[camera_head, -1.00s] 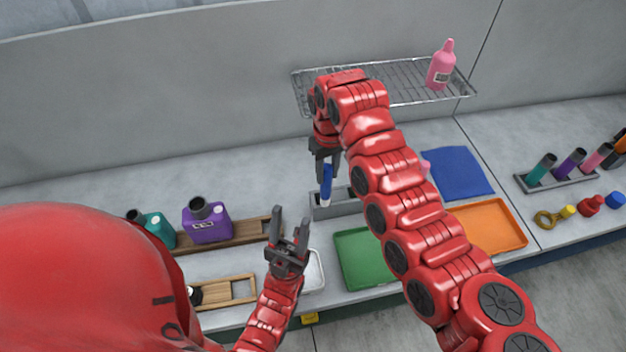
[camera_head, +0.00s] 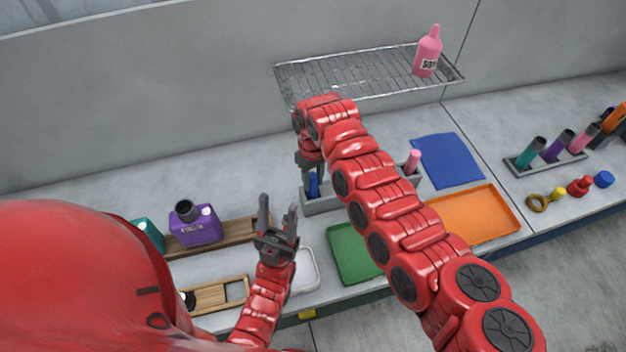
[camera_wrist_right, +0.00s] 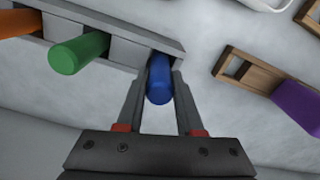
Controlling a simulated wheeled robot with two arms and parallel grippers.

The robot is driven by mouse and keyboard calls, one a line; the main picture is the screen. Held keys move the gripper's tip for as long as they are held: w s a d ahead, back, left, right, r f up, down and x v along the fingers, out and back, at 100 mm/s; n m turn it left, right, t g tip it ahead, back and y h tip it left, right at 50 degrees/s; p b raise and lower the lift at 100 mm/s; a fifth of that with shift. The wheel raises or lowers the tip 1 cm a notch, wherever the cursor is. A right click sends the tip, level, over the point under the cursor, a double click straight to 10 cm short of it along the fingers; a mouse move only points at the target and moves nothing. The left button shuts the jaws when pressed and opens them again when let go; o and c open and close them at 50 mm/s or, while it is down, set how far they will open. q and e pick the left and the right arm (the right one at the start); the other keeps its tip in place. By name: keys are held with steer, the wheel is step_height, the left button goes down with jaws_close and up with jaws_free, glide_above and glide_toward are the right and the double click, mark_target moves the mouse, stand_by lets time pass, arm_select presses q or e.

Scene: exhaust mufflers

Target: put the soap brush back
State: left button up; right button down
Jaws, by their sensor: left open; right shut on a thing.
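The brush with a blue handle (camera_head: 314,186) stands about upright at the left end of the grey holder (camera_head: 322,204). My right gripper (camera_head: 312,170) is shut on its handle from above. In the right wrist view the blue handle (camera_wrist_right: 159,82) sits between the two fingers (camera_wrist_right: 160,88), at the end slot of the holder (camera_wrist_right: 120,50). Its lower end is hidden, so I cannot tell how deep it sits. My left gripper (camera_head: 278,218) is open and empty, in front of the holder.
Green (camera_wrist_right: 78,54) and orange (camera_wrist_right: 18,22) handles stand in the holder's other slots. A pink handle (camera_head: 412,161) stands at its right end. A green tray (camera_head: 350,255), an orange tray (camera_head: 475,215) and a white dish (camera_head: 305,270) lie in front. A wire shelf (camera_head: 350,75) hangs above.

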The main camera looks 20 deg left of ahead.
steer(key=c, duration=0.6)
jaws_free()
steer(key=shift+o, duration=0.2)
step_height(320, 180, up, 12)
steer(key=p, duration=0.1)
